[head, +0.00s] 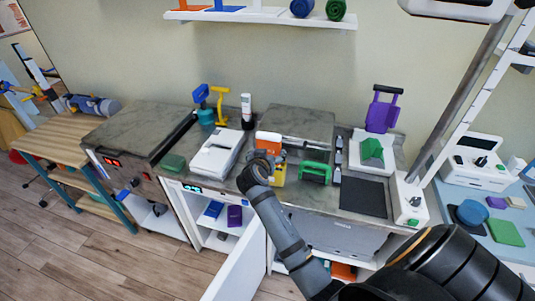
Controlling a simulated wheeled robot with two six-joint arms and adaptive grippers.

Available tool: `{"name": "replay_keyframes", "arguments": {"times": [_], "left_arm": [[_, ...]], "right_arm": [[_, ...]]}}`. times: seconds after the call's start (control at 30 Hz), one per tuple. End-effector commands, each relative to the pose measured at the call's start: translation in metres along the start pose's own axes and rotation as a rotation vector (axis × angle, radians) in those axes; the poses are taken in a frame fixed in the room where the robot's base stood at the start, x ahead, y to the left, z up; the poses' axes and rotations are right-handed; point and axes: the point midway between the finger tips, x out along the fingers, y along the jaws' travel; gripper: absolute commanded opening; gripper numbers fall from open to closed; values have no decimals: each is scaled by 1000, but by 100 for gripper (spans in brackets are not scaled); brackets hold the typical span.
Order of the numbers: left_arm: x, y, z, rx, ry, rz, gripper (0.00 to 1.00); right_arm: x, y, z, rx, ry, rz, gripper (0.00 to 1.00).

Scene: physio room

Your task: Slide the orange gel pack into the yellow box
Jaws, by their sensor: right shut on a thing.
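The orange gel pack (268,137) shows as an orange slab just above the fingers of my right gripper (266,160). The gripper is shut on it, and the fingers hide its lower part. The yellow box (279,175) is just right of the gripper on the counter, partly covered by it. The pack is above the box in the picture; I cannot tell whether any of it is inside. My left gripper is not in view.
A white device (217,153) lies left of the gripper and a green frame-like object (315,172) stands right of the box. A grey raised block (298,122) is behind. Below, a white cabinet door (238,270) hangs open. A dark mat (363,197) lies at right.

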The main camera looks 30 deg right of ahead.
Motion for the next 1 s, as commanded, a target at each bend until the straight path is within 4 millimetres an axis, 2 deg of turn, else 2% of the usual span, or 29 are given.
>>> {"name": "replay_keyframes", "arguments": {"times": [0.57,0.6,0.7,1.0], "left_arm": [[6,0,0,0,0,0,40],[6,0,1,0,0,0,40],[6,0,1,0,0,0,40],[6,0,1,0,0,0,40]], "right_arm": [[3,-1,6,0,2,0,40],[3,-1,6,0,2,0,86],[3,-1,6,0,2,0,99],[3,-1,8,-1,-2,0,100]]}}
